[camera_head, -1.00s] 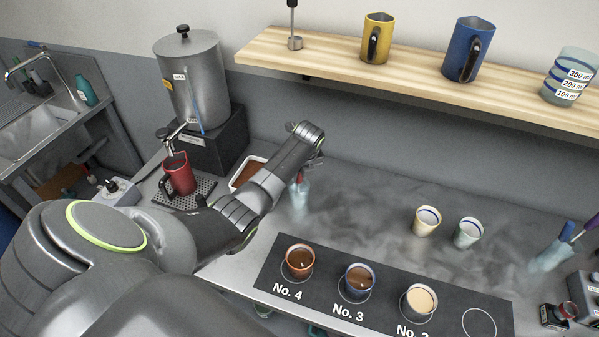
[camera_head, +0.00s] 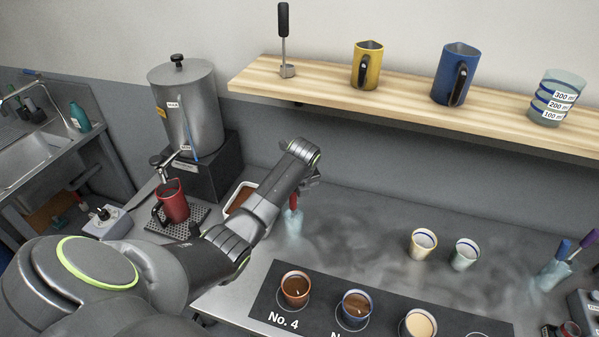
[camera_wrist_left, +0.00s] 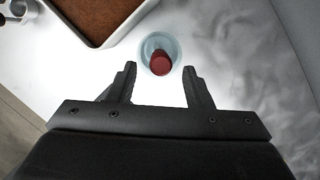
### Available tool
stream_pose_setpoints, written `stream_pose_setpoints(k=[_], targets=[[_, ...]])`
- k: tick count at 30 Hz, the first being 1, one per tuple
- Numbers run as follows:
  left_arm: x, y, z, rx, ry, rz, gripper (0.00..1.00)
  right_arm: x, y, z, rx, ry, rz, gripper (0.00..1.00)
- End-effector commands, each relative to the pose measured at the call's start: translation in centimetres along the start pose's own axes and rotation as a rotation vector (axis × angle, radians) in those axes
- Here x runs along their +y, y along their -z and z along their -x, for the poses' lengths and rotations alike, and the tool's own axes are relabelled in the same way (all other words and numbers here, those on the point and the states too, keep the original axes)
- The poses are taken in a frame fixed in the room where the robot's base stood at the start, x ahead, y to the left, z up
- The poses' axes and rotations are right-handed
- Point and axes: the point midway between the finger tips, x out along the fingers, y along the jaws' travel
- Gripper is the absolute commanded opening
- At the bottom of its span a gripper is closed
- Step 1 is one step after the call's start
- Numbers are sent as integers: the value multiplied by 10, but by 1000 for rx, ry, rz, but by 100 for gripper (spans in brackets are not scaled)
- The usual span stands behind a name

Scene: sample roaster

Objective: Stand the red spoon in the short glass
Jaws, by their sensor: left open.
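The red spoon (camera_head: 293,201) stands in a short, clear bluish glass (camera_head: 292,222) on the counter, its red handle end up. In the left wrist view the red handle end (camera_wrist_left: 160,63) shows inside the round glass rim (camera_wrist_left: 172,45), close to the near side. My left gripper (camera_head: 311,180) is above and beside the glass. In the left wrist view its fingers (camera_wrist_left: 159,76) are open, one to each side of the handle end, with nothing clamped between them. The spoon's lower part is not clear. My right gripper is not in view.
A tray of brown grounds (camera_head: 239,196) lies left of the glass. A red pitcher (camera_head: 174,203) stands further left. Cups on a black mat (camera_head: 384,314) are in front. A white cup (camera_head: 422,244) and another glass with purple and blue handles (camera_head: 551,275) stand right.

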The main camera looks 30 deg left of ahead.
Motion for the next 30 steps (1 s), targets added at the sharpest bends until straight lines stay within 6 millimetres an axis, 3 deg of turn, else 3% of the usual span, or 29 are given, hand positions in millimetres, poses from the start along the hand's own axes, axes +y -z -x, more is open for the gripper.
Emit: stream_pose_setpoints(k=[11,15,21,30], targets=[[-1,0,82,-5,5,0,46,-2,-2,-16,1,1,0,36],[0,-1,119,-2,2,1,46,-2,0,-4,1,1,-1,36],[0,-1,134,1,0,0,46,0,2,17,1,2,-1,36],[0,0,138,0,0,0,46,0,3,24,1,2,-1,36]])
